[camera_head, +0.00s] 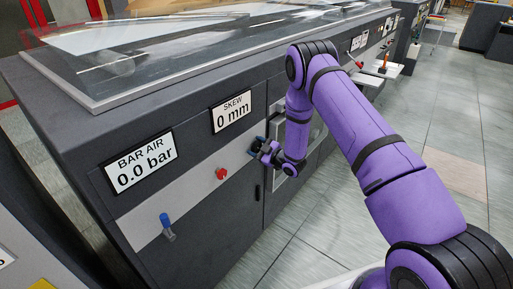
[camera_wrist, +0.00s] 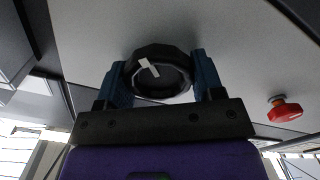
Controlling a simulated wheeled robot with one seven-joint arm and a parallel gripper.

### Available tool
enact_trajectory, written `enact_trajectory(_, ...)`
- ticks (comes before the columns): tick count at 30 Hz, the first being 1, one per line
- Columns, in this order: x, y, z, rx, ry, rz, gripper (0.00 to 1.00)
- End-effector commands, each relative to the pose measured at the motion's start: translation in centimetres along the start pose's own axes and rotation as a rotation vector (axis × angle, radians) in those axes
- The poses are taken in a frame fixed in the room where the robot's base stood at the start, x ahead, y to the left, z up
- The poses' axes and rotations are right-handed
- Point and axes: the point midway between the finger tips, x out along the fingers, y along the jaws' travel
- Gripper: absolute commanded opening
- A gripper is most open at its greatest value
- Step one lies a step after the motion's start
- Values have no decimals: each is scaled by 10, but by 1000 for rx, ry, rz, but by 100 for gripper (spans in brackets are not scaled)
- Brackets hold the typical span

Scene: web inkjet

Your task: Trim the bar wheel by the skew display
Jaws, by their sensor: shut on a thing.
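The bar wheel (camera_wrist: 178,76) is a round black knob with a white pointer mark, on the grey panel in the wrist view. My gripper (camera_wrist: 161,73) has a blue finger on each side of it and is shut on it. In the head view my gripper (camera_head: 264,150) is at the machine's front, right of and below the skew display (camera_head: 232,111), and mostly hides the wheel. The skew display reads "0 mm".
The bar air display (camera_head: 140,162) reads "0.0 bar". A red button (camera_head: 221,173) sits on the grey strip left of my gripper and also shows in the wrist view (camera_wrist: 285,109). A blue-handled lever (camera_head: 166,223) is further left. Tiled floor (camera_head: 320,225) lies right of the machine.

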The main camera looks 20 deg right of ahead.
Motion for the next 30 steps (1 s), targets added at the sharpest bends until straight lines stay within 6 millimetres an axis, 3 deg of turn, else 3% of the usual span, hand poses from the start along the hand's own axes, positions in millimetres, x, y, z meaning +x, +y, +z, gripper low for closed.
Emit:
enact_trajectory(10, -1, 0, 1, -2, -1, 0, 38)
enact_trajectory(11, -1, 0, 1, -2, -1, 0, 64)
enact_trajectory(14, -1, 0, 1, -2, -1, 0, 87)
enact_trajectory(23, -2, 0, 0, -2, -1, 0, 87)
enact_trajectory(30, -29, 0, 1, 0, -3, 0, 87)
